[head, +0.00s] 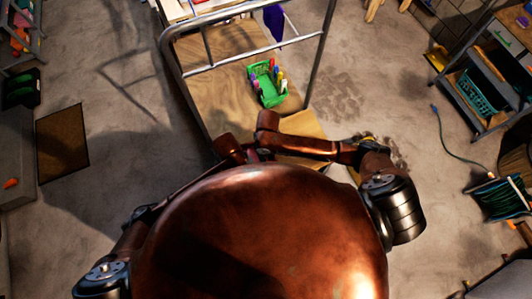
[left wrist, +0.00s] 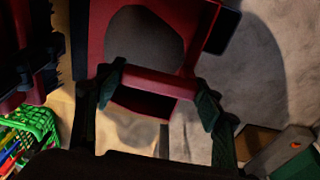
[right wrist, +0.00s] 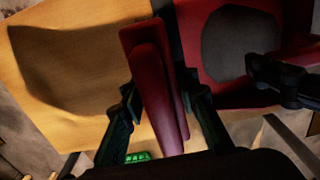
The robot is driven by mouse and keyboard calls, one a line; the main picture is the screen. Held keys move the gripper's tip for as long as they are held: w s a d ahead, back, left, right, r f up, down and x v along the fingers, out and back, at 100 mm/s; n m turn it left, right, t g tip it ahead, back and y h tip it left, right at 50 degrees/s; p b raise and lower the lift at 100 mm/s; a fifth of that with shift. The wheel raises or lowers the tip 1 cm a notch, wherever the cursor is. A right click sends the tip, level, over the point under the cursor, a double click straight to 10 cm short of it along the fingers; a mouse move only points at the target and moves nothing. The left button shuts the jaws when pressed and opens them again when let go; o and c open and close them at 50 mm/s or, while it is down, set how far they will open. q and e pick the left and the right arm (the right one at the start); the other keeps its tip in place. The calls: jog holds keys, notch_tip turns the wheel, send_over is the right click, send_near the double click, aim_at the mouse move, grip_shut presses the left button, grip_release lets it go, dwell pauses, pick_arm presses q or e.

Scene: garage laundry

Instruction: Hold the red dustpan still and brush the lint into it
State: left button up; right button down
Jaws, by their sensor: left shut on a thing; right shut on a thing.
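The red dustpan (left wrist: 205,15) is in the left wrist view, with a round dark grey area (left wrist: 145,42) inside its red outline. I cannot tell whether that area is lint or part of the pan. My left gripper (left wrist: 160,85) is shut on the pan's red handle (left wrist: 158,82). In the right wrist view, my right gripper (right wrist: 163,95) is shut on a dark red brush (right wrist: 150,60), held upright in the picture. Its bristles are not visible. The dustpan (right wrist: 195,35) also shows there, just right of the brush. In the head view my copper body hides both tools.
A metal-framed cart (head: 205,85) with a wooden deck stands ahead, bearing a green caddy (head: 268,98) of bottles. A shelf with a teal basket (head: 476,92) and a hose reel (head: 500,198) are at the right. A brown mat (head: 62,145) lies left. Floor between is clear.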

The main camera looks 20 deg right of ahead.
dwell(0.3)
pick_arm(q)
jog(key=o, duration=1.3)
jog(key=shift+o, duration=0.2)
jog(key=shift+r, duration=0.1)
notch_tip(320, 180, up, 12)
jog(key=s, duration=0.1)
jog(key=shift+s, duration=0.2)
jog(key=shift+f, duration=0.2)
